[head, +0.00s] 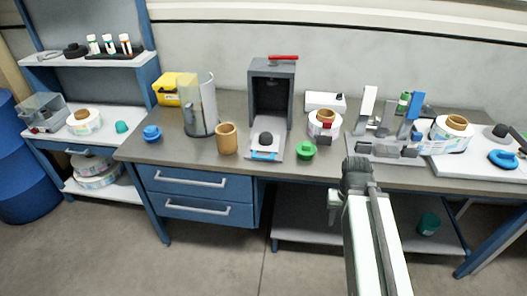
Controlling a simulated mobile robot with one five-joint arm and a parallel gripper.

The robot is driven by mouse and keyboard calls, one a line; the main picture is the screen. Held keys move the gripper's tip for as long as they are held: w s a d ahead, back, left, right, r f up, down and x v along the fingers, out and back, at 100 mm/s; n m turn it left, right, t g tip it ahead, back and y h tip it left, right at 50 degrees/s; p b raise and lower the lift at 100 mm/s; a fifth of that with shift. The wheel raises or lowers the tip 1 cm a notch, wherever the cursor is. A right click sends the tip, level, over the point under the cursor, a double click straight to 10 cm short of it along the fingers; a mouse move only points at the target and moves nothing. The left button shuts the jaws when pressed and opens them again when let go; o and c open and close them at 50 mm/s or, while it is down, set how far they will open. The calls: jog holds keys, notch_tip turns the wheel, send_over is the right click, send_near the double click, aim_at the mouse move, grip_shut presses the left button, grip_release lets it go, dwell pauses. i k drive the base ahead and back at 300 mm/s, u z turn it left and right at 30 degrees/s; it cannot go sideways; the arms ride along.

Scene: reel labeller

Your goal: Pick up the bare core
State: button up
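The bare core (227,139) is a plain brown cardboard cylinder standing upright on the grey-brown workbench. It stands left of the bench's middle, just right of the clear curved guard and left of the dark grey machine. My arm reaches up from the bottom of the head view, right of the middle, well to the right of the core and apart from it. I cannot make out my gripper's fingers in this view. Nothing covers the core.
The clear curved guard (200,106) and a blue knob (152,133) stand left of the core. The dark machine (271,90) with a green knob (306,150) is to its right. Labelled reels (449,133) sit farther right. Blue drawers (195,182) are below; open floor lies in front.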

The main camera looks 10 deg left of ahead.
aim_at(226, 141)
jog(key=u, duration=3.75)
jog(key=k, duration=0.9)
jog(key=z, duration=0.85)
jog(key=i, duration=1.05)
